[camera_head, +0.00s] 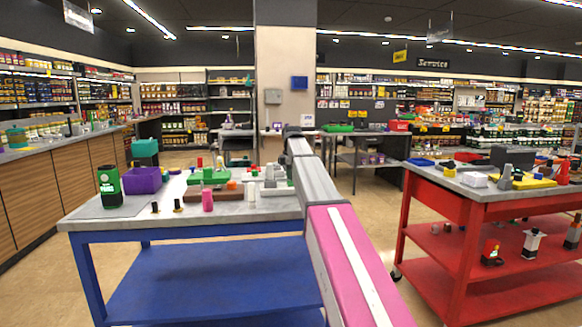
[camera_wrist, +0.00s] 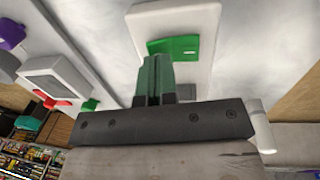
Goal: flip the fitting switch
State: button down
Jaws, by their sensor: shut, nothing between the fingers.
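In the wrist view, a pale plate (camera_wrist: 203,20) carries a bright green part (camera_wrist: 175,46) and a smaller grey part (camera_wrist: 187,92). This looks like the fitting switch, though the picture does not make its setting clear. My gripper (camera_wrist: 154,60) is shut and empty, its dark green fingers together. Its fingertips appear just below the green part in the picture, overlapping the plate. I cannot tell whether they touch it. In the head view, my arm hides the gripper and part of the table area.
The blue table (camera_head: 180,233) holds a purple bin (camera_head: 144,180), a green-and-black canister (camera_head: 109,187) and several small parts. A red cart (camera_head: 480,210) stands to the right. Open floor lies between them. A white unit with a grey face (camera_wrist: 60,75) shows in the wrist view.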

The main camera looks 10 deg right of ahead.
aim_at(292, 185)
jog(key=shift+w+f, duration=0.1)
jog(key=shift+f, duration=0.4)
jog(key=shift+f, duration=0.2)
jog(key=shift+s+r, duration=0.25)
jog(key=shift+s, duration=0.5)
jog(key=shift+a+r, duration=0.1)
jog(key=shift+r, duration=0.2)
notch_tip(292, 185, up, 13)
jog(key=s, duration=0.1)
jog(key=shift+s+r, duration=0.15)
jog(key=shift+s, duration=0.2)
